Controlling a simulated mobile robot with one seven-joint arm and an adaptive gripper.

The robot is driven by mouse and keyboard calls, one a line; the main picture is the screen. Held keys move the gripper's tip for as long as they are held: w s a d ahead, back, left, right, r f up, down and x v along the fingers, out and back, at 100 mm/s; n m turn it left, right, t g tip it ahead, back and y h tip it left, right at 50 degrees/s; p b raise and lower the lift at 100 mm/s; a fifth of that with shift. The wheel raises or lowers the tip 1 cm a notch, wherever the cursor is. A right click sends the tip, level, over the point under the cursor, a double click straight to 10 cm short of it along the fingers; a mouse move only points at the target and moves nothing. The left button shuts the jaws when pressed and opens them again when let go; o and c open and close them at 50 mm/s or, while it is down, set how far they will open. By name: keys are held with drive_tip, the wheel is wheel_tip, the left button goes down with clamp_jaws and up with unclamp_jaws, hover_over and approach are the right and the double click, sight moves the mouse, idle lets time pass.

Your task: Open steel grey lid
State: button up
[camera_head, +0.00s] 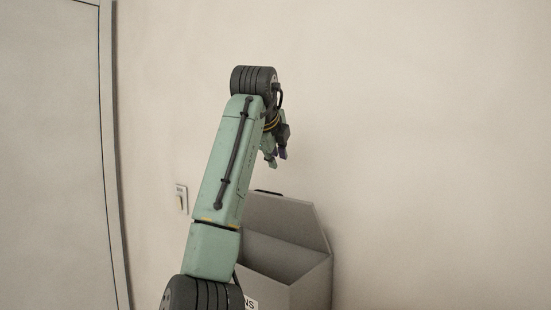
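A grey box (312,287) stands against the wall at the bottom centre, partly hidden behind my arm. Its steel grey lid (285,218) is raised and leans back toward the wall, and the box's inside shows below it. A dark handle sits at the lid's top edge. My gripper (277,158) is above the lid, pointing down, and is apart from it. Its two fingertips look separated, with nothing seen between them. The left part of the box and lid is hidden by my arm.
A light switch (181,199) is on the beige wall left of my arm. A door (50,150) with a dark frame stands at the far left. A label with partly hidden letters (251,303) is on the box front. Right of the box only bare wall shows.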

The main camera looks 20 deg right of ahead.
drive_tip(key=v, duration=1.1)
drive_tip(key=shift+r, duration=0.15)
drive_tip(key=shift+a, duration=0.1)
drive_tip(key=shift+c, duration=0.5)
